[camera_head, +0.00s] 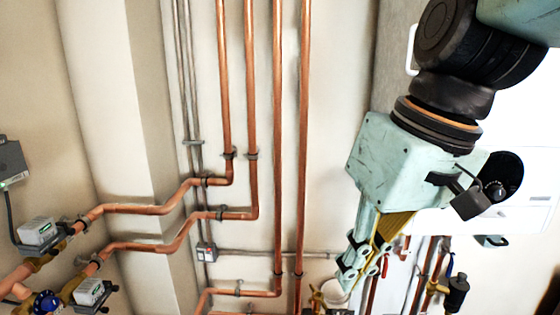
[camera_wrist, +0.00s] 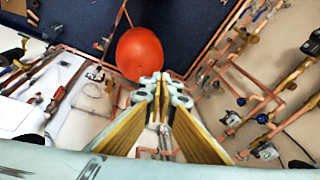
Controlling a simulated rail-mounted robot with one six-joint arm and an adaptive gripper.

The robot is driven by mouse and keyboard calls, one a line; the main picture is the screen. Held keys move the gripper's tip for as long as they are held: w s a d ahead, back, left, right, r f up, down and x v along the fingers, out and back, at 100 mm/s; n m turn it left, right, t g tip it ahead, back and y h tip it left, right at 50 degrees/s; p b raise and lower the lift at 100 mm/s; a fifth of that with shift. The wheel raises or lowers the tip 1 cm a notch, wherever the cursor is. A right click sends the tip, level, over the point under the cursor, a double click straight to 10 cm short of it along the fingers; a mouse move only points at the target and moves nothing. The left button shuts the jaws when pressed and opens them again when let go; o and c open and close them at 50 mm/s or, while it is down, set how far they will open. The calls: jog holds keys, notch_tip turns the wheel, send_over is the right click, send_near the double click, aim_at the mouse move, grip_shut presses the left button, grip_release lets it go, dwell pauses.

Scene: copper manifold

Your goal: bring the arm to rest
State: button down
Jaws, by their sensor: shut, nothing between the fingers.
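My gripper (camera_head: 352,270) hangs below its pale green wrist body at the right of the head view, pointing down. It also shows in the wrist view (camera_wrist: 160,84), its two fingers with yellow inner faces meeting at the tips. It is shut and nothing shows between the fingers. In the head view its tips are in front of the lower pipework and a white round item (camera_head: 335,296), whose contact with the tips I cannot tell.
Tall copper pipes (camera_head: 278,130) run down the wall left of my arm. Copper pipes with grey meters (camera_head: 40,230) and a blue-handled valve (camera_head: 45,302) are at the lower left. A red ball-shaped vessel (camera_wrist: 141,53) lies beyond my fingertips in the wrist view, near a dark blue floor (camera_wrist: 185,25).

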jog(key=s+d+f+m+t+h, duration=0.1)
jog(key=s+d+m+t+h, duration=0.1)
jog(key=s+d, duration=0.8)
jog(key=shift+s+d+f+m+h, duration=0.2)
jog(key=shift+d+m+h, duration=0.1)
jog(key=shift+m, duration=0.6)
jog(key=shift+a, duration=0.25)
